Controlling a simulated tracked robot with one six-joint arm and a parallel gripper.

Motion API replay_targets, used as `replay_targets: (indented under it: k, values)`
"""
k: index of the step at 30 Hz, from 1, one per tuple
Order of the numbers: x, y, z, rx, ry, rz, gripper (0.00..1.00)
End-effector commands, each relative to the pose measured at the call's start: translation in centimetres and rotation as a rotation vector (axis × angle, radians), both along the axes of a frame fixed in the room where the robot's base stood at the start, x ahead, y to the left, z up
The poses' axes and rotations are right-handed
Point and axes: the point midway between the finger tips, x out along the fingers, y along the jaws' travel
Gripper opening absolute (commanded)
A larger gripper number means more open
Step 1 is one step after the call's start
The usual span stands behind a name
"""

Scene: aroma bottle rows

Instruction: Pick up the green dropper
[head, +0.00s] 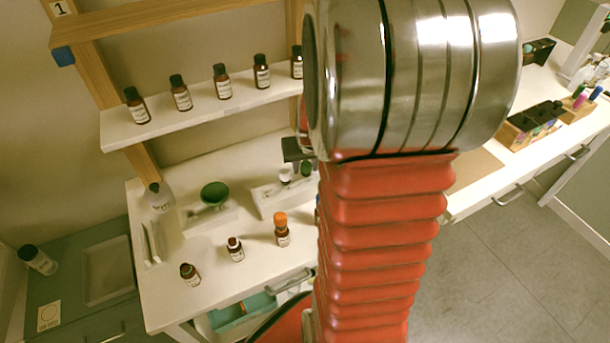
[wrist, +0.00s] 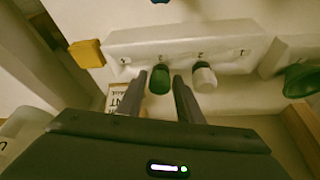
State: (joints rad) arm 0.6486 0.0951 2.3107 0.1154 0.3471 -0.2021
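The green dropper (wrist: 160,79) has a dark green rounded top and sits at a white rack, left of a white-topped dropper (wrist: 204,77). In the head view the green dropper (head: 306,168) shows just left of my arm, beside the white one (head: 285,174). My gripper (wrist: 159,86) is open and empty in the wrist view. Its two fingers point towards the green dropper, one on each side in the picture. I cannot tell whether they have reached its depth. In the head view my arm hides most of the gripper.
The white rack (head: 265,203) stands on a white bench. A green bowl (head: 214,192) is to its left. Several small bottles, one orange-capped (head: 281,229), stand near the front edge. A shelf (head: 200,112) with brown bottles is above. A yellow block (wrist: 87,53) shows in the wrist view.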

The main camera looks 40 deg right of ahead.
Motion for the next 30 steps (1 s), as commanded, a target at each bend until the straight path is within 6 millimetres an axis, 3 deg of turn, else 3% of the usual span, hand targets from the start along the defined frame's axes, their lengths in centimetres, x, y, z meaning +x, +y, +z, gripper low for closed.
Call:
replay_targets:
  k: [13,20,30]
  values:
    - [-0.03,-0.02,0.04,0.000,0.000,-0.001,0.33]
    - [-0.04,-0.02,0.05,0.000,0.000,-0.001,0.18]
    - [-0.02,-0.04,0.23,0.000,-0.001,-0.001,0.18]
